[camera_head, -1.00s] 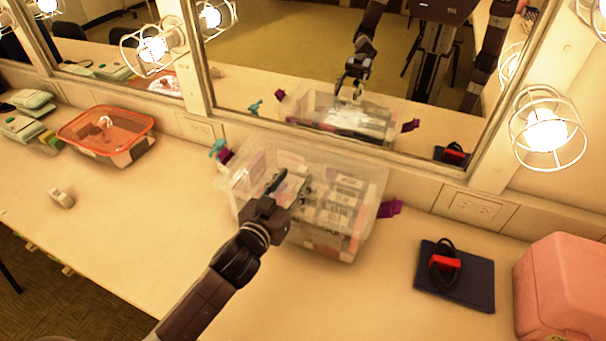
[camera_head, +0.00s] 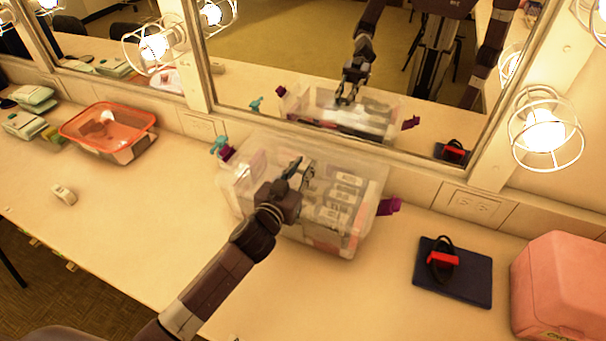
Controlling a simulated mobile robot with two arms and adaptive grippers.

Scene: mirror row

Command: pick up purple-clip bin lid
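The clear bin (camera_head: 345,240) with purple clips stands on the counter against the mirror, with packed items showing through it. A purple clip (camera_head: 389,206) sticks out at its right side and another purple clip (camera_head: 226,153) at its left, beside a teal piece. The clear lid (camera_head: 340,163) appears to lie over the top of the bin. My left gripper (camera_head: 298,172) is over the lid's left-middle part, fingers toward it. Whether the fingers touch or hold the lid I cannot tell. My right gripper is not directly in view.
An orange-rimmed bin (camera_head: 148,149) stands at the left, near green pouches (camera_head: 30,97). A dark blue book (camera_head: 470,277) with a red-and-black item (camera_head: 443,262) and a pink case (camera_head: 560,285) are at the right. A caged lamp (camera_head: 545,130) juts from the mirror frame.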

